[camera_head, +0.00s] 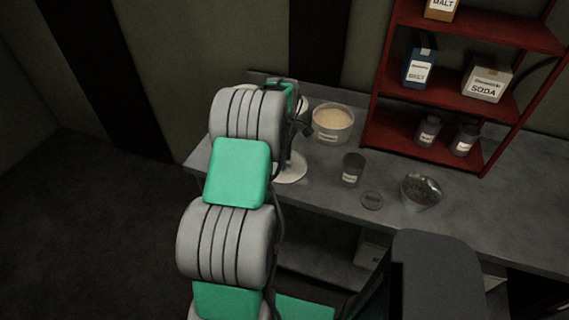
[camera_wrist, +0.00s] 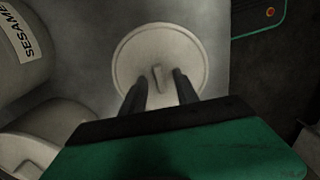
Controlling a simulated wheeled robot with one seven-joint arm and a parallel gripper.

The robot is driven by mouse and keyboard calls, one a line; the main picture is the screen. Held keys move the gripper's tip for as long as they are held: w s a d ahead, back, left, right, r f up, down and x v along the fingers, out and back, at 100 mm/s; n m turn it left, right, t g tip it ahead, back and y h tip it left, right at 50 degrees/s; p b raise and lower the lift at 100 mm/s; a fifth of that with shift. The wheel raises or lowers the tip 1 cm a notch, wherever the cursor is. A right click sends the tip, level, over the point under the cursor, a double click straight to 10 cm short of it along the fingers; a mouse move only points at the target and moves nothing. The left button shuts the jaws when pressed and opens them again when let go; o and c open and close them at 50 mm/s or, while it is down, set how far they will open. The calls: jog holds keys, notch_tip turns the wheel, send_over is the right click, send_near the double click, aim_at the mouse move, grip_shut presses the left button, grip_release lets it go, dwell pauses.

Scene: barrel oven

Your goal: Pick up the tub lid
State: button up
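The pale round tub lid (camera_wrist: 140,60), with a short raised grip (camera_wrist: 158,77) at its centre, lies flat on a grey surface in the wrist view. My gripper (camera_wrist: 159,80) is open, its two dark fingers spread over the lid, one on each side of the grip. A gap shows between the fingers and the grip; I cannot tell how high the tips are above the lid. In the head view, a pale disc (camera_head: 292,172) that seems to be this lid shows partly behind my arm. My fingers are hidden there.
A pale tub labelled SESAME (camera_wrist: 22,55) stands close at the left in the wrist view. On the counter (camera_head: 325,205) are a bowl of pale contents (camera_head: 333,120), a dark cup (camera_head: 352,168), a small dark disc (camera_head: 372,200) and a glass bowl (camera_head: 421,190). A red shelf (camera_head: 410,150) stands behind.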

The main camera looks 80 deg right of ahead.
jog(key=shift+f, duration=0.15)
jog(key=shift+c, duration=0.4)
grip_shut()
